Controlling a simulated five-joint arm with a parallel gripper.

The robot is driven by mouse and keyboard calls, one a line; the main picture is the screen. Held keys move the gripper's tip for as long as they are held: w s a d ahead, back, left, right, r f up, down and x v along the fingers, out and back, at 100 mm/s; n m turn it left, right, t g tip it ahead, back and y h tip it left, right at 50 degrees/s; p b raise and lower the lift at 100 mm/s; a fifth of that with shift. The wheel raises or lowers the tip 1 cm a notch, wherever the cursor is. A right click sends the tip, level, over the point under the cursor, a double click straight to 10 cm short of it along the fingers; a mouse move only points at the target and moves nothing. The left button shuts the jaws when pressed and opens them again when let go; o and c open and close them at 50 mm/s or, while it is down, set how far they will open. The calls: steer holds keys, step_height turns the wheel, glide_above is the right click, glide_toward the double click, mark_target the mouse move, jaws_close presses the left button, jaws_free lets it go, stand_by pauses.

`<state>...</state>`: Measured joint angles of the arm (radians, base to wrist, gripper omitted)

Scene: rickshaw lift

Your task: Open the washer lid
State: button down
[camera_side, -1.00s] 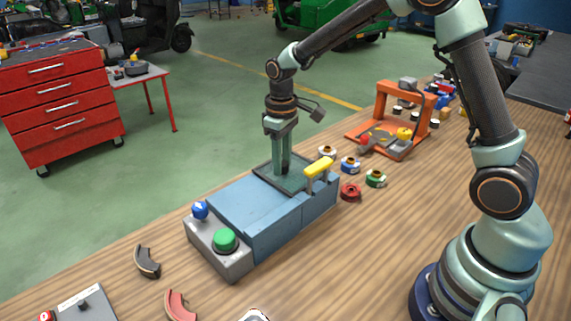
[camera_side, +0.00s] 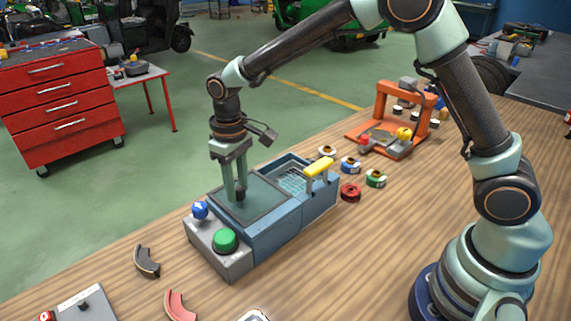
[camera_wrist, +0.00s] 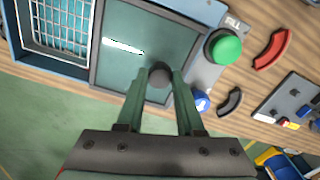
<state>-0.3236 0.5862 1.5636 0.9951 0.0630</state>
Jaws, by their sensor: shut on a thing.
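The washer is a blue box (camera_side: 275,233) on the wooden bench. Its flat, dark glassy lid (camera_side: 262,200) lies over the left part of the box, close to the grey control end; it also shows in the wrist view (camera_wrist: 122,70). The right part of the box is uncovered and shows a wire basket (camera_side: 292,181), seen at the upper left of the wrist view (camera_wrist: 62,28). My gripper (camera_side: 240,193) points down over the lid. Its two fingers are shut on the dark round knob (camera_wrist: 160,74) of the lid.
A green button (camera_side: 224,239) and a blue knob (camera_side: 200,210) sit on the washer's left end. A yellow handle (camera_side: 319,167) stands at its right end. Several coloured rings, including a red one (camera_side: 351,192), lie to the right, before an orange frame (camera_side: 425,115).

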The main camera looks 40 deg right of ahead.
steer(key=shift+a+r, duration=0.15)
steer(key=shift+a, duration=0.2)
steer(key=c, duration=0.5)
jaws_free()
steer(key=shift+c, duration=0.2)
steer(key=shift+d, duration=0.1)
step_height(320, 180, up, 12)
